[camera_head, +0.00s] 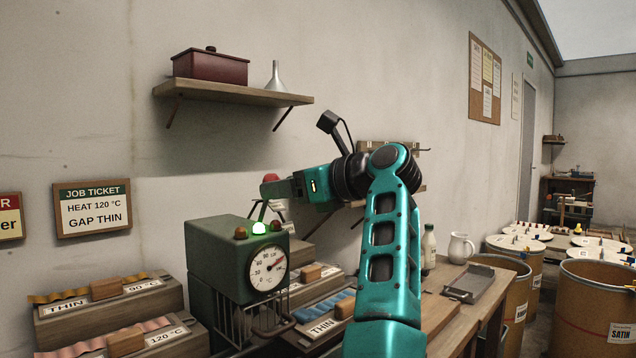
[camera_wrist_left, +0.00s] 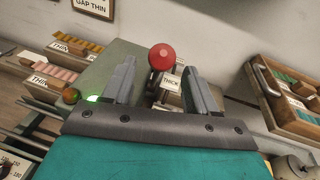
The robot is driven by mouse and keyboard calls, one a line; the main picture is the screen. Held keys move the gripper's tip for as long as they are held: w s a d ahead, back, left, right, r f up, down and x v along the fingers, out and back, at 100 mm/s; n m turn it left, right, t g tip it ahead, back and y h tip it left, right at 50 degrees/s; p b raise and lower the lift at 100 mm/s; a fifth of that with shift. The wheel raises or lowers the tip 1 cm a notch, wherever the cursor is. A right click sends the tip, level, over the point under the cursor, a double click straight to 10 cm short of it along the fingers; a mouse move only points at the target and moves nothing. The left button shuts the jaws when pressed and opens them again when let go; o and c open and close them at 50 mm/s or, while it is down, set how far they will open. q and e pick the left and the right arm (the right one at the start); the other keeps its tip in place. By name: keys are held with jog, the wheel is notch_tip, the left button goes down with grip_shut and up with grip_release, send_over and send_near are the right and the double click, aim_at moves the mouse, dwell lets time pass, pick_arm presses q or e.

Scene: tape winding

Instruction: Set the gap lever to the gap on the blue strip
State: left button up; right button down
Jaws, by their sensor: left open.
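The gap lever's red ball knob (camera_head: 271,178) stands above the green machine (camera_head: 215,258), partly hidden by my left gripper (camera_head: 268,192). In the left wrist view the knob (camera_wrist_left: 161,56) shows between and just beyond the two open fingers (camera_wrist_left: 161,82); I see no clear contact. A white THICK label (camera_wrist_left: 172,83) sits close behind the lever; I cannot tell the lever's exact setting. The blue strip (camera_head: 342,308) lies on a wooden block with a card reading THIN (camera_head: 322,328). My right gripper is in neither view.
The job ticket (camera_head: 92,207) reads HEAT 120 °C, GAP THIN. The machine has a dial (camera_head: 267,268) and a lit green lamp (camera_head: 260,228). Other strip blocks flank it. A bottle (camera_head: 429,247), jug (camera_head: 461,247) and grey tray (camera_head: 470,284) stand right; a shelf (camera_head: 230,93) hangs above.

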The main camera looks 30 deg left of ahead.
pick_arm(q)
jog(key=v, duration=0.8)
jog(key=shift+d, duration=0.25)
